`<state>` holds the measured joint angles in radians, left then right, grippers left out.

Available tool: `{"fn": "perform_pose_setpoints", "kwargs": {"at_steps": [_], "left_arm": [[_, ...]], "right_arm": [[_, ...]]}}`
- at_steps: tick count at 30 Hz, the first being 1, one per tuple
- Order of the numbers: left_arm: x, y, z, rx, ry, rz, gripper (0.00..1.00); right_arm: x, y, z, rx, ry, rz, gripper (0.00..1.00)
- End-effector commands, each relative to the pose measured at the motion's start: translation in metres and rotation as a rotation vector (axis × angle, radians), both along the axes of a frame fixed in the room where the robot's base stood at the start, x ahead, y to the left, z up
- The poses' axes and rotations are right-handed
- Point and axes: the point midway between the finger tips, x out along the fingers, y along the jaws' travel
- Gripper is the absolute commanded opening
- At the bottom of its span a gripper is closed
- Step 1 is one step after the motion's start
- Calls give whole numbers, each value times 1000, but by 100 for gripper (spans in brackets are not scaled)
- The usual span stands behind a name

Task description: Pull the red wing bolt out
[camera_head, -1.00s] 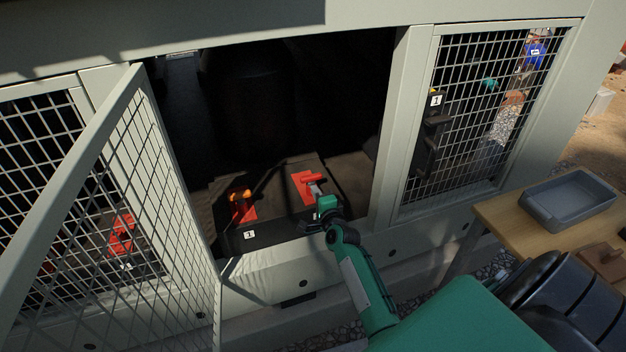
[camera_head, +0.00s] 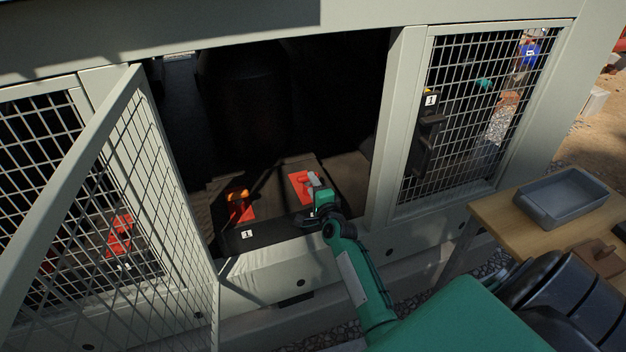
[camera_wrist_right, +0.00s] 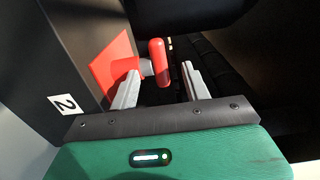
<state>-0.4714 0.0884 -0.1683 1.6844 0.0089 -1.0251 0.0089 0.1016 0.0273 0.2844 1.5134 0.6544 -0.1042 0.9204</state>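The red wing bolt (camera_head: 302,178) stands on a red plate on the dark unit inside the open bay. In the right wrist view the wing bolt's rounded red bar (camera_wrist_right: 158,62) shows between the two grey finger tips, with a small grey shank beside it. My right gripper (camera_head: 314,182) is at the bolt in the head view and hides part of it. In the right wrist view my right gripper (camera_wrist_right: 159,84) is open, one finger on each side of the bar. A gap shows between the bar and the right finger. My left gripper is not in view.
An orange handle (camera_head: 239,196) on another red plate sits left of the bolt. The open mesh door (camera_head: 150,190) stands at the left; the bay's right post (camera_head: 392,130) is close to my arm. A grey tray (camera_head: 565,197) rests on a wooden table (camera_head: 490,208) at right.

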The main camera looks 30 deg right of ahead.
Motion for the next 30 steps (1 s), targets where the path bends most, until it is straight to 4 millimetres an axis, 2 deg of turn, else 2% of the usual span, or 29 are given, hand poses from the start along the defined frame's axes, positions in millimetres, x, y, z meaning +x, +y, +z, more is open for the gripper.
{"fn": "perform_pose_setpoints", "kwargs": {"at_steps": [1, 10, 30], "left_arm": [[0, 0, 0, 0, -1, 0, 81], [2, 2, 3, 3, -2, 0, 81], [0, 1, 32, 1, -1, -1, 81]], "right_arm": [[10, -16, 26, -21, -46, -24, 48], [5, -14, 26, -25, -44, -24, 48], [-72, 9, 20, -16, -34, -15, 48]]}}
